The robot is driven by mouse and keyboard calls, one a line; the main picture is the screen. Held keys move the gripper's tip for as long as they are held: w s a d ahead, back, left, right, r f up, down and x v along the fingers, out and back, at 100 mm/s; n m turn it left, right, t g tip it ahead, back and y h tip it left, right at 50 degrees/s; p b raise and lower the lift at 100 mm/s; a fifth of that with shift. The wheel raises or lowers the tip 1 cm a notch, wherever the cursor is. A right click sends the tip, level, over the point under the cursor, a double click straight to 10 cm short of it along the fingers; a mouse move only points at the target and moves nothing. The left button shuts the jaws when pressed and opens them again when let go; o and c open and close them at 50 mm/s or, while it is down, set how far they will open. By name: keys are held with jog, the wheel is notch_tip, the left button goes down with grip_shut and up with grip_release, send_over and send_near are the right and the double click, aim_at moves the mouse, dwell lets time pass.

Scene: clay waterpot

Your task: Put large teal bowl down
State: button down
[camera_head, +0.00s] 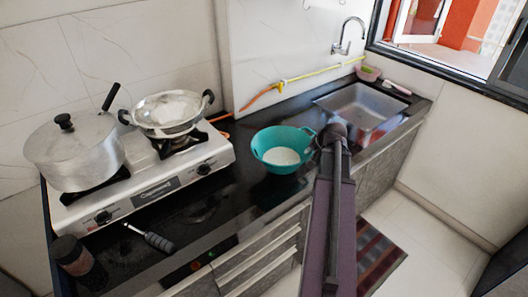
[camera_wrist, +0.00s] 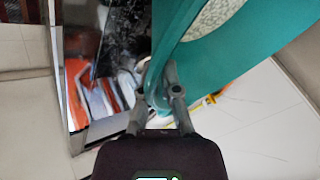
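The large teal bowl (camera_head: 283,150), with white contents inside, is at the middle of the dark counter in the head view. I cannot tell whether its base touches the counter. My gripper (camera_head: 322,141) is at the bowl's right-hand handle. In the wrist view, the teal bowl (camera_wrist: 205,65) fills the upper middle, and its looped handle runs down between the fingers of my gripper (camera_wrist: 158,78). The fingers are closed about the handle. The bowl's underside is hidden.
A steel sink (camera_head: 362,108) lies right of the bowl. A stove (camera_head: 150,185) at left bears a lidded pot (camera_head: 72,150) and a steel pan (camera_head: 170,112). Bare counter (camera_head: 235,190) shows left of the bowl. A yellow-orange hose (camera_head: 310,76) runs behind.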

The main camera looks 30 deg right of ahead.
aim_at(290, 131)
jog(key=shift+w+a+f, duration=0.15)
jog(key=shift+w+a, duration=0.15)
jog(key=shift+a, duration=0.2)
jog(key=w+d, duration=0.1)
jog(key=w, duration=0.3)
jog(key=w+d+f+b, duration=0.1)
jog(key=w, duration=0.4)
jog(key=w+d, duration=0.1)
jog(key=w, duration=0.4)
jog(key=shift+w+d+f, duration=0.1)
jog(key=shift+d+f, duration=0.05)
jog(key=shift+d, duration=0.15)
jog(key=shift+w, duration=0.1)
jog(key=shift+w+d, duration=0.1)
jog(key=shift+w, duration=0.2)
jog(key=shift+w+f+b, duration=0.25)
jog(key=shift+f+b, duration=0.75)
jog(key=shift+b, duration=0.2)
jog(key=shift+f+b, duration=0.85)
jog(key=shift+f, duration=0.2)
